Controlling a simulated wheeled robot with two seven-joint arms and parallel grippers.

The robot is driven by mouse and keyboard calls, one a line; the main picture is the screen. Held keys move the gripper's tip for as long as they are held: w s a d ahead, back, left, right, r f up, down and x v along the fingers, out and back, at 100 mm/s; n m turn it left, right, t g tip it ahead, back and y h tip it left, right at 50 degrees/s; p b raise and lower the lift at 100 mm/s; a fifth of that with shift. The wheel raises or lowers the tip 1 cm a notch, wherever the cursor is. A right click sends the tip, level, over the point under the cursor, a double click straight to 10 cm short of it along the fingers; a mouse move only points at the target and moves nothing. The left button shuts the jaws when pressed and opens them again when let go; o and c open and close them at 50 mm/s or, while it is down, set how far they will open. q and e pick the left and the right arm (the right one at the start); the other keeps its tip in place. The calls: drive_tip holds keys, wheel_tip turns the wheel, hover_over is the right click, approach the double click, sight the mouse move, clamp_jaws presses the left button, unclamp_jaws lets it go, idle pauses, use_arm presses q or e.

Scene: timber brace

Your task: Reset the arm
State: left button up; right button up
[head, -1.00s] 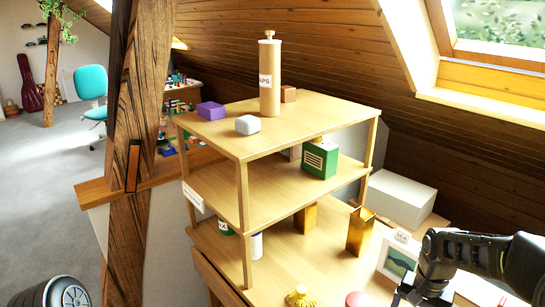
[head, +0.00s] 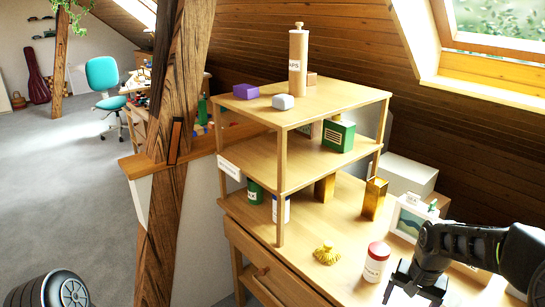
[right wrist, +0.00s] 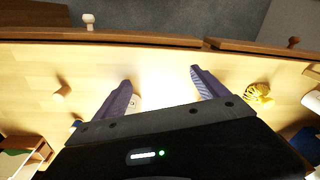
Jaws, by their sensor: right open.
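My right gripper (head: 415,285) is at the lower right of the head view, above the front of the wooden desk (head: 300,262), beside a white jar with a red lid (head: 375,262). In the right wrist view the right gripper (right wrist: 160,83) has its two fingers spread apart, with nothing held between them. A small round pale thing (right wrist: 136,102) shows beside one finger; I cannot tell what it is. My left gripper is not in either view.
A two-level wooden shelf (head: 330,97) stands on the desk, carrying a tall wooden cylinder (head: 298,58) and a green box (head: 339,134). A yellow object (head: 326,253) lies near the jar. A timber brace (head: 178,130) rises left of the shelf. Open floor (head: 75,200) lies farther left.

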drive_tip(key=a+f+n+t+y, duration=0.2)
drive_tip(key=a+f+n+t, duration=0.15)
drive_tip(key=a+f, duration=1.25)
drive_tip(key=s+a+f+g, duration=0.1)
drive_tip(key=s+a+f, duration=0.2)
drive_tip(key=s, duration=0.3)
drive_tip(key=s+a+f+n+g+y, duration=0.1)
drive_tip(key=s+a+f, duration=0.2)
drive_tip(key=s+a, duration=0.3)
drive_tip(key=s+a+f+n+g+y, duration=0.1)
drive_tip(key=s+a+f, duration=0.3)
drive_tip(key=s, duration=0.4)
drive_tip(key=shift+a+g, duration=0.45)
drive_tip(key=shift+a, duration=0.2)
